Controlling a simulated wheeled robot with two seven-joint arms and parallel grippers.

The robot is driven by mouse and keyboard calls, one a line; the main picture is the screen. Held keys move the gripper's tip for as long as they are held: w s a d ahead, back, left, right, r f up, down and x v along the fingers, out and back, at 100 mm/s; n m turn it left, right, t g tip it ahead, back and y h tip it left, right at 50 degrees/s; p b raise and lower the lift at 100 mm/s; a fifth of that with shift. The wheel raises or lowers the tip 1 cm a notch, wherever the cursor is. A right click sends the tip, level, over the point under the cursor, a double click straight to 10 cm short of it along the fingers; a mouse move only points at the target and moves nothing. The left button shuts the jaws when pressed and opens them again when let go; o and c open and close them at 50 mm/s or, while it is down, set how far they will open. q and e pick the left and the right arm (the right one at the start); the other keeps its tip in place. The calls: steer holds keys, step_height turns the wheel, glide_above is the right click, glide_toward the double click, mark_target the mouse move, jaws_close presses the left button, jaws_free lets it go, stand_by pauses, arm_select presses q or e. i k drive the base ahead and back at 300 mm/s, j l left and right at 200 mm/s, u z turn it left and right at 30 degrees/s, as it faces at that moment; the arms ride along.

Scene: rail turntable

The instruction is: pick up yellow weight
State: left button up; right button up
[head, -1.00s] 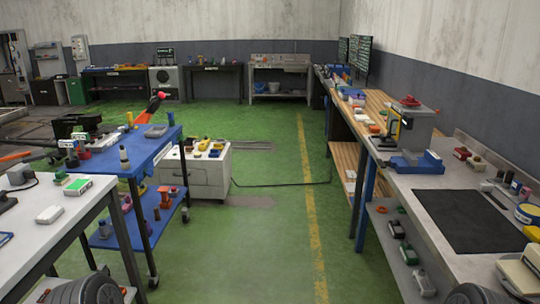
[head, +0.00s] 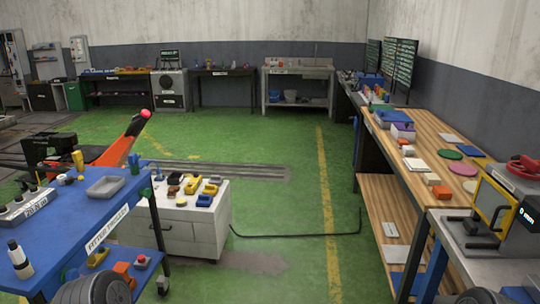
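Several yellow things are in the head view, and I cannot tell which one is the yellow weight. A yellow block-like item (head: 193,185) and a smaller yellow item (head: 215,179) lie on top of the white drawer cabinet (head: 205,232), among dark and blue items. Neither of my grippers is in view. Only dark rounded parts of mine show at the bottom left and bottom right edges.
The green floor (head: 280,270) ahead is open, with a black cable (head: 295,236) lying across it. A wooden workbench (head: 428,148) stands along the right. A grey tray (head: 105,186) sits on the blue cart. An orange arm-like lever (head: 125,140) rises behind it.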

mark_target(212, 190)
steer(key=i+u, duration=0.25)
steer(key=i, duration=0.6)
steer(key=i+u, duration=0.2)
steer(key=i, duration=0.65)
steer(key=i+j+z, duration=0.15)
steer(key=i+z, duration=0.25)
steer(key=i, duration=0.15)
steer(key=i+j+z, duration=0.4)
steer(key=i, duration=0.15)
steer(key=i+j+z, duration=0.35)
steer(key=i+j, duration=0.1)
